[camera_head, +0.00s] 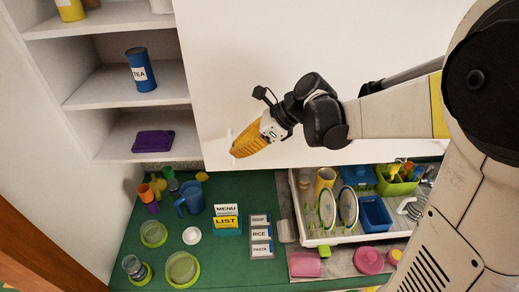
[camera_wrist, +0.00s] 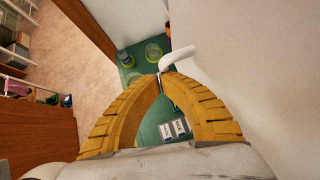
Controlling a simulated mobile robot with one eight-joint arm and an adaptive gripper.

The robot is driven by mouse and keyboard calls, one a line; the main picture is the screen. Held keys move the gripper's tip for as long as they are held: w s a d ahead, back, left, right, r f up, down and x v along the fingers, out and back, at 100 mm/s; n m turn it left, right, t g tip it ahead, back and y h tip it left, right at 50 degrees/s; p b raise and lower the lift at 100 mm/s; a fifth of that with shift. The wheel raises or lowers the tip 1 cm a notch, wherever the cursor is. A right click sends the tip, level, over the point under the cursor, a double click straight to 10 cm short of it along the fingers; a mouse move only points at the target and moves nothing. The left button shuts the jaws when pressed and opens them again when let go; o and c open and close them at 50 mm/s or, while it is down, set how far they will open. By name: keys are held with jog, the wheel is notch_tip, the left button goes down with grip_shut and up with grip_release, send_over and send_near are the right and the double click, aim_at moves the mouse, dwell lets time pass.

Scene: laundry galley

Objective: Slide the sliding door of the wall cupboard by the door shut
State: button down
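The wall cupboard (camera_head: 185,54) has its left part open, showing shelves. Its white sliding door (camera_head: 290,50) covers the part to the right; in the wrist view the door (camera_wrist: 255,70) is the pale surface at right. A white handle (camera_wrist: 180,57) stands out from the door, and its bar runs down to my fingertips. My gripper (camera_wrist: 161,76) has its yellow fingers brought together at the tips on the handle. In the head view my gripper (camera_head: 236,152) is at the door's lower left part and hides most of the handle.
On the open shelves are a blue TEA tin (camera_head: 141,70) and a purple box (camera_head: 153,141). Space left of the door is open shelf front.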

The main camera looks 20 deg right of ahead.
jog(key=w+a+b, duration=0.1)
jog(key=w+a, duration=0.2)
jog(key=a, duration=0.9)
jog(key=w+a+b, duration=0.2)
jog(key=w+a, duration=0.1)
jog(key=a, duration=1)
jog(key=w+a+b, duration=0.1)
jog(key=w+a, duration=0.2)
jog(key=a, duration=1)
jog(key=shift+b, duration=0.35)
jog(key=shift+d, duration=0.1)
